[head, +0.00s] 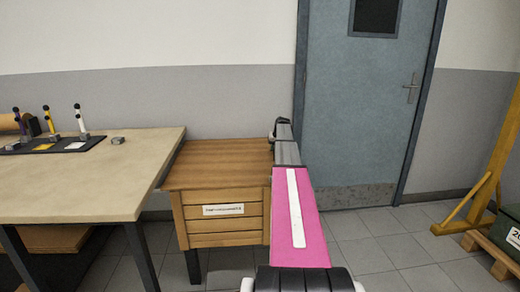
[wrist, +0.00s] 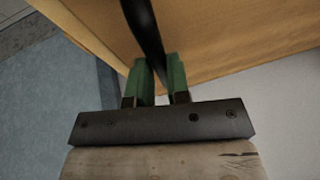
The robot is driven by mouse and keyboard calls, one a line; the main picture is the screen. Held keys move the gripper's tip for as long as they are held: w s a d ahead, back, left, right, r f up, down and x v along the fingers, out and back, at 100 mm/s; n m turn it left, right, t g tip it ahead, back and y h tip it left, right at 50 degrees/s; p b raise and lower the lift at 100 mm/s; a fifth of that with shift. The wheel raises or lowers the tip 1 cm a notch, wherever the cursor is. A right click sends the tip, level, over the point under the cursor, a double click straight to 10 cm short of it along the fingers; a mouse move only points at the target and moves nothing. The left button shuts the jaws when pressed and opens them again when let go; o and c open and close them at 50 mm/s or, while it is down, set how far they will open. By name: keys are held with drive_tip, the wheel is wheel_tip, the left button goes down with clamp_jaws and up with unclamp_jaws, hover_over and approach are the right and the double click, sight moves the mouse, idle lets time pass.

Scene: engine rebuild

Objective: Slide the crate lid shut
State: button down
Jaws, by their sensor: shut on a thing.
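The wooden crate (head: 225,232) stands right of the workbench, with a white label on its slatted front. Its flat brown lid (head: 215,165) lies over the top; the arm hides part of the right side, so I cannot tell whether the lid is fully shut. My gripper (head: 280,124) is at the lid's far right corner, mostly hidden behind my arm. In the wrist view, my gripper (wrist: 158,78) has its green fingers shut on a dark bar-like handle (wrist: 143,25), beside a light wooden panel (wrist: 220,35).
The workbench (head: 110,170) is on the left, close to the crate, and carries a dark tray (head: 50,146) of coloured pegs. A blue door (head: 365,110) is behind. A yellow wooden frame (head: 490,165) and a green box (head: 505,236) are at the right. Tiled floor is open between.

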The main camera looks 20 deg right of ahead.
drive_tip(key=shift+s+d, duration=0.25)
drive_tip(key=shift+d, duration=0.45)
drive_tip(key=shift+s+d, duration=0.2)
drive_tip(key=shift+d, duration=0.55)
drive_tip(key=shift+s+d, duration=0.25)
drive_tip(key=shift+d, duration=0.45)
drive_tip(key=shift+d, duration=0.1)
drive_tip(key=c, duration=1.1)
unclamp_jaws()
drive_tip(key=shift+r, duration=0.1)
drive_tip(key=shift+s+r, duration=0.2)
drive_tip(key=shift+r, duration=0.1)
drive_tip(key=v, duration=1)
